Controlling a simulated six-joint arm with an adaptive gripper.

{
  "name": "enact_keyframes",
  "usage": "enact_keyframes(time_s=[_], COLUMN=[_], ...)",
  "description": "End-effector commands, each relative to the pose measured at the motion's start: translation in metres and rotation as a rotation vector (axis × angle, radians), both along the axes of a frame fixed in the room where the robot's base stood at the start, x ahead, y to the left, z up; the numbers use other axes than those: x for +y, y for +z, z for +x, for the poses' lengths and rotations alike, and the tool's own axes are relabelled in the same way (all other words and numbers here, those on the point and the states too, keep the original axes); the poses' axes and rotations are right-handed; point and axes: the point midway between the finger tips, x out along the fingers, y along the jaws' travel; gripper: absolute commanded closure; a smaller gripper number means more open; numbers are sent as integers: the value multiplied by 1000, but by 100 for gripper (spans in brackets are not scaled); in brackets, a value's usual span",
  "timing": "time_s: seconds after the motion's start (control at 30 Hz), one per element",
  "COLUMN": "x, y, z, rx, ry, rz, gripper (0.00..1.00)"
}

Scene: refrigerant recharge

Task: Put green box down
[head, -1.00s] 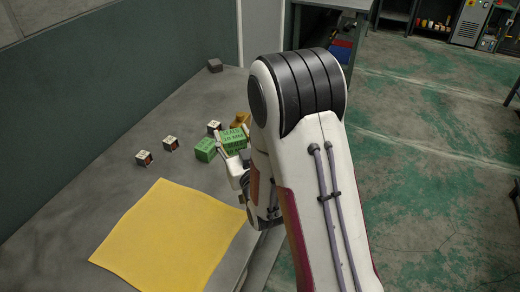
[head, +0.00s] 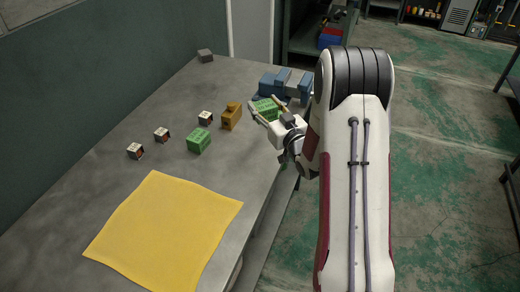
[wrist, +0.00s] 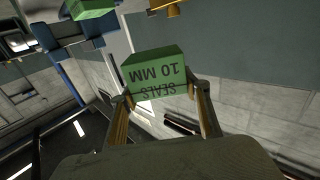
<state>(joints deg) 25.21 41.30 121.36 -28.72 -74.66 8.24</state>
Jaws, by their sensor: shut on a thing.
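My gripper (head: 266,112) is shut on a green box (head: 265,106) at the right side of the grey table, near a blue vise-like fixture. In the wrist view the held green box (wrist: 155,76) is between the two fingers (wrist: 160,98), its "SEALS 10 MM" label upside down. In the head view I cannot tell how high it is above the table. A second green box (head: 200,141) stands on the table to the left of my gripper.
The blue fixture (head: 287,82) is just behind my gripper. An ochre block (head: 232,117) and several small white-and-dark cubes (head: 161,134) stand left of it. A yellow cloth (head: 165,228) lies in front. A dark grey block (head: 205,56) is at the back. Bare table (head: 120,110) lies leftward.

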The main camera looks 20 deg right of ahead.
Motion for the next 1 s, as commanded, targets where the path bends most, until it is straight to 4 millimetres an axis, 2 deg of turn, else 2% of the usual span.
enact_keyframes(time_s=[0.2,0.6,0.83,1.0], x=[-14,-23,-18,-4], y=[2,-2,-8,-12], z=[7,9,5,0], rx=[-1,-1,0,0], ry=[85,277,415,535], rz=[-3,-2,-1,-1], gripper=[75,75,75,75])
